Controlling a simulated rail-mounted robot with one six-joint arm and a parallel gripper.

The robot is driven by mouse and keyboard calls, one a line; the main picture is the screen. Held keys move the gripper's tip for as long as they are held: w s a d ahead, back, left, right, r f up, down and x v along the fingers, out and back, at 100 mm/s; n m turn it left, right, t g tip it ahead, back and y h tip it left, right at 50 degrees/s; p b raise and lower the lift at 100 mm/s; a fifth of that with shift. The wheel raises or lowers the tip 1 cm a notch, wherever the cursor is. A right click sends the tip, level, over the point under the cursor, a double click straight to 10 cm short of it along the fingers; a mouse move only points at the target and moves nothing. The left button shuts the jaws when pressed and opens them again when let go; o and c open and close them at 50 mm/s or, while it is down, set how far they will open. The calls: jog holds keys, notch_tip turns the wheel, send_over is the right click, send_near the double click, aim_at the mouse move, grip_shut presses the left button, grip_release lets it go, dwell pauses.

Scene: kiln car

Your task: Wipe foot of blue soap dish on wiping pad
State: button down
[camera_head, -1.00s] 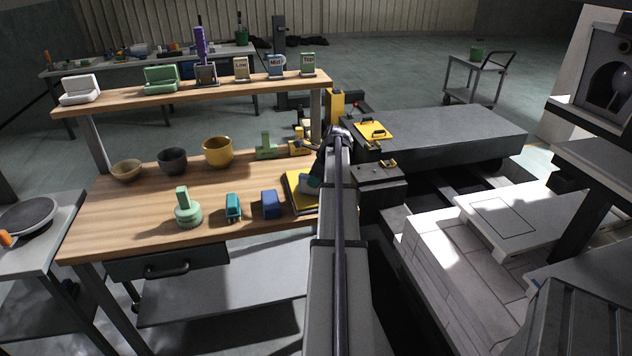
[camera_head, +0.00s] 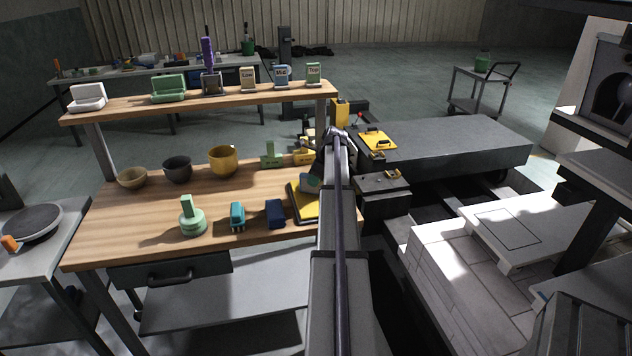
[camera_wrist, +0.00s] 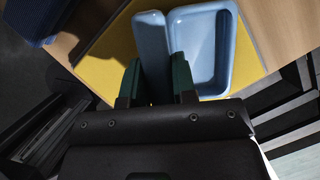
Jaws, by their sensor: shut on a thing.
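The blue soap dish (camera_wrist: 205,55) fills the upper middle of the wrist view, with a hollow tray on the right and a raised panel on the left. My gripper (camera_wrist: 157,78) is shut on the raised panel, one dark green finger on each side. The yellow wiping pad (camera_wrist: 108,55) lies beneath the dish.
Three bowls, including a yellow one (camera_head: 223,160), stand behind. A shelf (camera_head: 130,108) holds white and green dishes and labelled holders.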

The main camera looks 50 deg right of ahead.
jog(key=shift+s+a, duration=0.65)
jog(key=shift+s, duration=0.15)
jog(key=shift+s+a, duration=0.6)
jog(key=shift+s, duration=0.2)
jog(key=shift+s+a, duration=1.3)
jog(key=shift+s, duration=0.25)
jog(key=shift+w+d, duration=1.3)
jog(key=shift+w, duration=0.25)
jog(key=shift+w+d, duration=1.25)
jog(key=shift+w, duration=0.3)
jog(key=shift+s+a+r, duration=0.1)
jog(key=shift+s+a, duration=1.15)
jog(key=shift+s, duration=0.3)
jog(key=shift+s+a, duration=1.25)
jog(key=shift+s, duration=0.3)
jog(key=shift+w+d, duration=1.3)
jog(key=shift+w, duration=0.3)
notch_tip(320, 180, up, 7)
jog(key=p, duration=0.7)
